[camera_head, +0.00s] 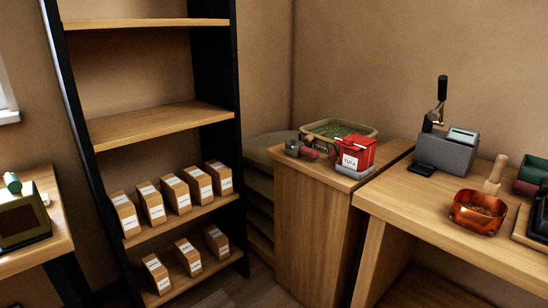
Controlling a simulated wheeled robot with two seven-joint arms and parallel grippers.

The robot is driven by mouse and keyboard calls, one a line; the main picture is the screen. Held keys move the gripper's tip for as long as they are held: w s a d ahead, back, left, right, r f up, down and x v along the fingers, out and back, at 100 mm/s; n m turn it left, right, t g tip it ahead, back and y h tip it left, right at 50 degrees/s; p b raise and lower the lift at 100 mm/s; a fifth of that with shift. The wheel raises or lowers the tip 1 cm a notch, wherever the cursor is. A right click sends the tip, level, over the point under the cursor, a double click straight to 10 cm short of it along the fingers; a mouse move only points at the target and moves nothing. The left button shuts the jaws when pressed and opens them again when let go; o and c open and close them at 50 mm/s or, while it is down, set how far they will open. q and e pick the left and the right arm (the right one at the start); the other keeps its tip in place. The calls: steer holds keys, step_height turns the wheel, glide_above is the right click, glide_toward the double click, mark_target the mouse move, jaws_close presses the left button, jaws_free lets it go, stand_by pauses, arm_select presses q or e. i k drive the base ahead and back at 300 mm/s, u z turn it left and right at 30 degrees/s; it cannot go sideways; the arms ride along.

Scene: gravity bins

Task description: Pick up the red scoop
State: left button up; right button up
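A red box-shaped container (355,153) with a white label stands on a grey base on the wooden cabinet in the middle right. Left of it lies a small grey cup-shaped item (293,147) with a dark red handle-like part (309,153) beside it; it may be a scoop, but it is too small to tell. A thin pale rod shows at the red container's top. Neither of my grippers is in view.
The right table holds a grey machine (447,152), a copper-coloured tray (478,212) and a wooden pestle-like piece (496,172). A shelf (160,126) holds several labelled brown packages. A left table (45,240) stands opposite.

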mark_target(293, 148)
steer(key=z, duration=1.5)
steer(key=k, duration=0.15)
steer(key=u, duration=1.95)
steer(key=i, duration=1.4)
steer(key=z, duration=0.95)
